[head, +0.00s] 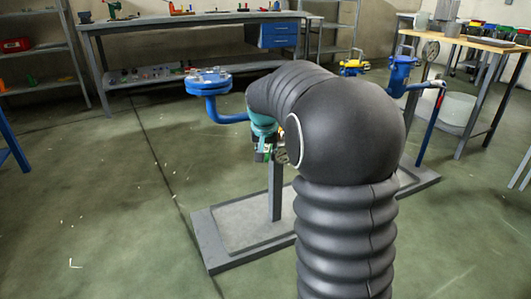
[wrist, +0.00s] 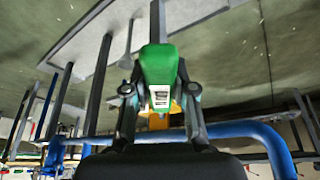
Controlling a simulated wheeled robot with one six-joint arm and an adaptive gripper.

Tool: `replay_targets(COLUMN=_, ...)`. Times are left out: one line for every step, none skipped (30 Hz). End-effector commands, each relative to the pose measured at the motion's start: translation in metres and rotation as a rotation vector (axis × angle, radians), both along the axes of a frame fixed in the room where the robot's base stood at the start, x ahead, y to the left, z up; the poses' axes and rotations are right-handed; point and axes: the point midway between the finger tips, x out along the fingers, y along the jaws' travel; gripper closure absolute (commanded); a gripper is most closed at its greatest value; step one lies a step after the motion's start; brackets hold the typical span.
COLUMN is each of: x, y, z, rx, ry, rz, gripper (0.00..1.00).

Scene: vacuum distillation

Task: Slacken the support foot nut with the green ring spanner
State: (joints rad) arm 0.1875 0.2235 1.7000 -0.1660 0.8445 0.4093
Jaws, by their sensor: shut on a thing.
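The green ring spanner (wrist: 160,64) is between the two fingers of my gripper (wrist: 158,92) in the wrist view. My gripper is shut on the handle. In the head view my gripper (head: 264,146) is mostly hidden behind my arm, beside a grey upright post (head: 275,192) and below the blue pipe. I cannot make out the support foot nut or the spanner's ring end in either view.
A blue flanged pipe (head: 208,82) stands left of my arm; blue pipe (wrist: 268,138) also crosses the wrist view. The grey base frame (head: 218,258) lies on the floor below. A blue valve (head: 402,68) is to the right. Workbenches stand behind.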

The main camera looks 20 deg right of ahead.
Motion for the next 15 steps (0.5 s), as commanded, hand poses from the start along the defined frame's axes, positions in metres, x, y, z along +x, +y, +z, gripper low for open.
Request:
replay_targets(x=0.0, y=0.0, z=0.001, rx=-0.001, ry=-0.002, rz=0.001, gripper=1.0)
replay_targets(x=0.0, y=0.0, z=0.001, rx=-0.002, ry=-0.001, rz=0.002, gripper=1.0)
replay_targets(x=0.0, y=0.0, z=0.001, rx=-0.001, ry=-0.002, rz=0.003, gripper=1.0)
replay_targets(x=0.0, y=-0.001, z=0.001, rx=-0.001, ry=-0.001, rz=0.006, gripper=1.0)
replay_targets(x=-0.001, y=-0.002, z=0.001, rx=-0.001, ry=-0.001, rz=0.009, gripper=1.0)
replay_targets(x=-0.001, y=-0.003, z=0.001, rx=-0.001, ry=-0.001, rz=0.016, gripper=1.0)
replay_targets(x=-0.002, y=-0.004, z=0.001, rx=-0.001, ry=0.0, rz=0.022, gripper=1.0)
replay_targets(x=-0.003, y=-0.006, z=0.001, rx=-0.001, ry=0.0, rz=0.03, gripper=1.0)
replay_targets(x=-0.003, y=-0.007, z=0.001, rx=0.0, ry=0.0, rz=0.039, gripper=1.0)
replay_targets(x=-0.004, y=-0.008, z=0.001, rx=0.0, ry=0.0, rz=0.047, gripper=1.0)
replay_targets(x=-0.005, y=-0.009, z=0.001, rx=-0.001, ry=0.0, rz=0.053, gripper=1.0)
replay_targets(x=-0.005, y=-0.011, z=0.001, rx=-0.001, ry=-0.001, rz=0.063, gripper=1.0)
replay_targets(x=-0.006, y=-0.012, z=0.001, rx=0.0, ry=-0.001, rz=0.069, gripper=1.0)
replay_targets(x=-0.006, y=-0.014, z=0.001, rx=0.0, ry=-0.001, rz=0.077, gripper=1.0)
replay_targets(x=-0.007, y=-0.015, z=0.001, rx=-0.001, ry=-0.002, rz=0.086, gripper=1.0)
